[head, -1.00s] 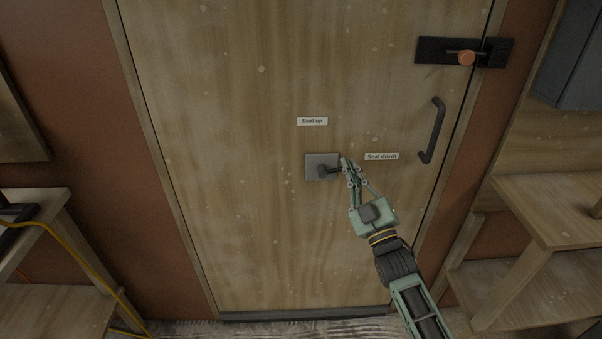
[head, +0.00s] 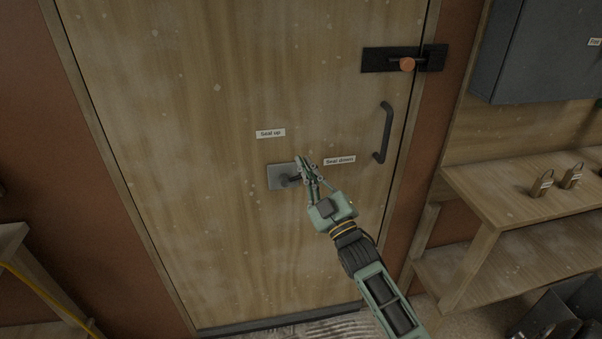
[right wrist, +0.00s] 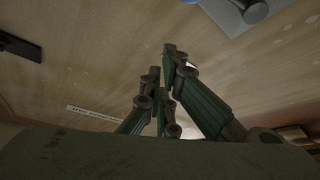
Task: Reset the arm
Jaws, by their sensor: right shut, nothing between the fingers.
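My right gripper (head: 305,160) is shut and empty in the head view. Its fingertips are just right of the grey plate with a small dark lever (head: 290,180) on the wooden door (head: 220,110). Whether they touch the lever I cannot tell in the head view. In the right wrist view the fingers (right wrist: 168,62) point up the picture towards the door surface, and part of the grey plate (right wrist: 240,12) shows at the top, apart from the fingertips. My left gripper is not in view.
A "Seal up" label (head: 270,133) and a "Seal down" label (head: 339,160) are on the door. A wooden shelf (head: 490,205) with padlocks (head: 541,184) stands right.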

